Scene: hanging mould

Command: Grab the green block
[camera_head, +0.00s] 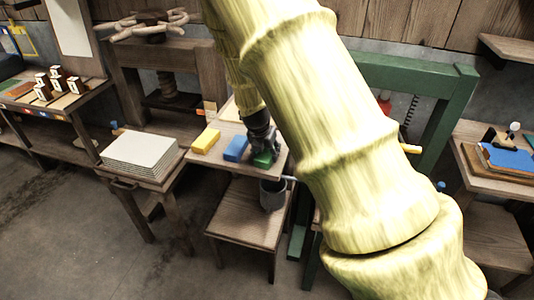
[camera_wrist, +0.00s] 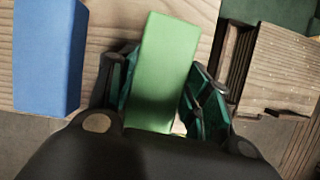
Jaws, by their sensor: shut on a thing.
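The green block (camera_wrist: 163,70) is in the middle of the wrist view, between the two fingers of my gripper (camera_wrist: 160,98). The fingers press on its two long sides, and the gripper is shut on it. In the head view the green block (camera_head: 263,159) shows at the front right of a small wooden table (camera_head: 222,172), under my gripper (camera_head: 264,150). My arm comes down from above and hides part of it. I cannot tell whether the block touches the tabletop or is lifted a little.
A blue block (camera_head: 236,148) lies just left of the green one, and a yellow block (camera_head: 206,140) lies further left. A grey bucket (camera_head: 272,195) stands below the table edge. A paper stack (camera_head: 141,150) is on the left table. A green press frame (camera_head: 440,105) stands right, behind my arm.

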